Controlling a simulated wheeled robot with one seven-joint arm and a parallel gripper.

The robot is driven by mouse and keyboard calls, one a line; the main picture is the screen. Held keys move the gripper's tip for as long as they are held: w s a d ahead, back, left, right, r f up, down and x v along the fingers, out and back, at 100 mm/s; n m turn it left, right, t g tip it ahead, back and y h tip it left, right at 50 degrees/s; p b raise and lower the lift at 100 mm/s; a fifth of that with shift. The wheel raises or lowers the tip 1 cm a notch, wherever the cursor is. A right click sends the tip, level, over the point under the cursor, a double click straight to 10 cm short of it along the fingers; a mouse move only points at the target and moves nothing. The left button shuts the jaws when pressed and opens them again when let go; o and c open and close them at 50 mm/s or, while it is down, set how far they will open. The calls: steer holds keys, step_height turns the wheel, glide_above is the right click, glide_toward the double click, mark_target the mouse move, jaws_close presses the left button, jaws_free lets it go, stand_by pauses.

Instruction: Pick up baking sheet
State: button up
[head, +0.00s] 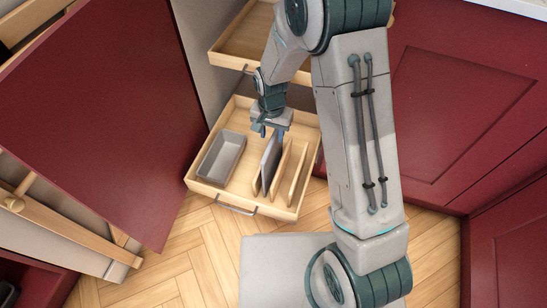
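A thin dark grey sheet (270,163), which looks like the baking sheet, stands on edge in the lower pull-out drawer (236,196). It stands left of the wooden dividers or boards. My gripper (268,133) points down at the sheet's far upper end. The fingers are small and partly merge with the sheet, so I cannot tell whether they touch it or are open or shut.
A grey loaf pan (221,157) lies in the drawer's left side. Upright wooden boards (291,172) stand to the right. An upper drawer (240,45) is pulled out behind. A red door (110,115) stands open at left.

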mark_target(273, 137)
steer(key=f+b, duration=0.1)
steer(key=f, duration=0.1)
steer(key=f+b, duration=0.1)
steer(key=f, duration=0.2)
steer(key=shift+d, duration=0.2)
steer(key=shift+r, duration=0.15)
jaws_close()
steer(key=shift+w+r, duration=0.1)
